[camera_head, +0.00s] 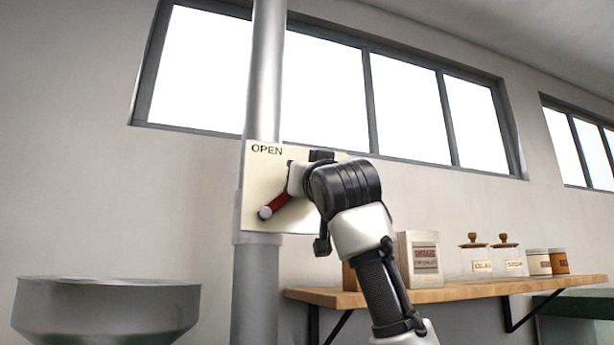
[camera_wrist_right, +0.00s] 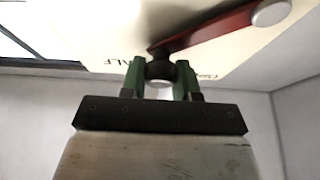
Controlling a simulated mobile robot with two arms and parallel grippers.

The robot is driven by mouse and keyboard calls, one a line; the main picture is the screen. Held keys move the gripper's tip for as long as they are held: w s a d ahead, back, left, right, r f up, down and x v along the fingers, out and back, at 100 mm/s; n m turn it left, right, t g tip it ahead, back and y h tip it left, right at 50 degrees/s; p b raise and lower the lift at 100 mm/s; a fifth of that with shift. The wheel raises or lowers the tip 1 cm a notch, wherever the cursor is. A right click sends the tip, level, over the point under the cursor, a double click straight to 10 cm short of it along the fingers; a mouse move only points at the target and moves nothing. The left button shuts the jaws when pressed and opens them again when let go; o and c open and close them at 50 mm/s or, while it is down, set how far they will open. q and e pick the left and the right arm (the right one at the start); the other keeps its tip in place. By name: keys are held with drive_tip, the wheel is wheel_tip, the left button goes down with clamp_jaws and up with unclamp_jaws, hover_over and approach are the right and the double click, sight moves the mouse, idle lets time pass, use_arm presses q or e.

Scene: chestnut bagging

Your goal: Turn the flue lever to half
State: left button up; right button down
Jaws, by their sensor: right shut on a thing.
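The cream flue plate (camera_head: 262,172) is fixed to the grey pipe, with "OPEN" printed at its upper left. The red flue lever (camera_head: 277,204) slants down and left across it to a pale round end. In the right wrist view, the lever (camera_wrist_right: 215,30) runs up and right from a dark round hub (camera_wrist_right: 160,68). The letters "ALF" show left of the hub, and another label on the right is unreadable. The right arm hides the plate's right part in the head view.
The flue pipe (camera_head: 257,290) rises past the window. A wide metal bowl (camera_head: 105,310) stands at lower left. A wooden shelf (camera_head: 470,290) at right holds a box (camera_head: 420,262), glass jars (camera_head: 474,262) and tins (camera_head: 559,262). The wall left of the plate is clear.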

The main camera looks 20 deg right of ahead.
drive_tip(key=c, duration=0.8)
unclamp_jaws()
drive_tip(key=shift+w+a, duration=0.1)
drive_tip(key=shift+c, duration=0.2)
use_arm(q)
drive_tip(key=shift+w+a, duration=0.2)
drive_tip(key=shift+a, duration=0.15)
use_arm(e)
drive_tip(key=shift+w+a+f, duration=0.1)
drive_tip(key=shift+w, duration=0.15)
use_arm(q)
wheel_tip(320, 180, down, 7)
drive_tip(key=b, duration=0.6)
drive_tip(key=shift+r, duration=0.2)
use_arm(e)
drive_tip(key=v, duration=1.1)
use_arm(q)
drive_tip(key=shift+s, duration=0.2)
use_arm(e)
drive_tip(key=shift+w, duration=0.1)
